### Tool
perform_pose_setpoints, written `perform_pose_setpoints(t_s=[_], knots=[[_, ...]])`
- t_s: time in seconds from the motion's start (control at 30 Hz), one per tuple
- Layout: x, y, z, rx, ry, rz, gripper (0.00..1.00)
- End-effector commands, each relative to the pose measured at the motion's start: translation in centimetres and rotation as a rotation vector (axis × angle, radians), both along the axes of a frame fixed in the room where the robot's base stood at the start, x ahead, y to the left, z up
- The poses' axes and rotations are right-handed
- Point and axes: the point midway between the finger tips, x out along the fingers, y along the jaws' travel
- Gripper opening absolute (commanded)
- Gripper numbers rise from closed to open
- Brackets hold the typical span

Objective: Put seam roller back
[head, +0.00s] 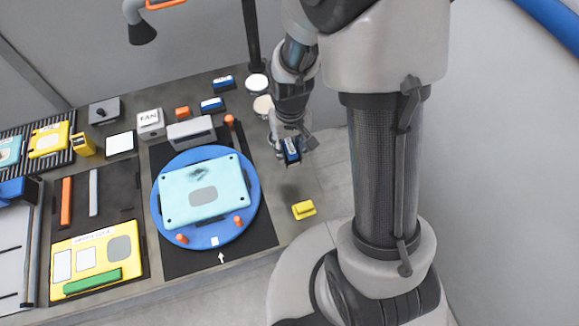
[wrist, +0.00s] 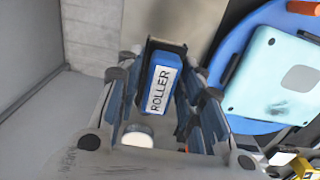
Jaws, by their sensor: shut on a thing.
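The seam roller (head: 292,151) is a blue block; its white label reads ROLLER in the wrist view (wrist: 161,90). My gripper (head: 289,143) is shut on it, and its fingers lie on both sides of the roller in the wrist view (wrist: 165,100). In the head view they are over the right side of the table (head: 285,180). The roller's underside and its height above the table are hard to tell. No place marked for the roller can be made out.
A blue turntable (head: 243,218) carries a light teal panel (head: 180,190) with a dark smudge. A yellow block (head: 304,210) sits near the right table edge. Two blue labelled blocks (head: 212,104) and pale round discs (head: 256,84) stand at the back. Bare table lies around the yellow block.

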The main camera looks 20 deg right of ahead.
Motion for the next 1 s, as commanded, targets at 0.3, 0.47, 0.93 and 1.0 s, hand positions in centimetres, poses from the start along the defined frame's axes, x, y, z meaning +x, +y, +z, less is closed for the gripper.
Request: perform_pose_setpoints(t_s=[0.3,0.47,0.93,1.0], knots=[[0.0,0.0,-5.8,0.000,0.000,0.000,0.12],[0.1,0.0,-6.7,0.000,-0.001,0.000,0.12],[0.1,0.0,-10.2,0.000,-0.003,0.000,0.12],[0.1,0.0,-10.3,0.000,-0.003,0.000,0.12]])
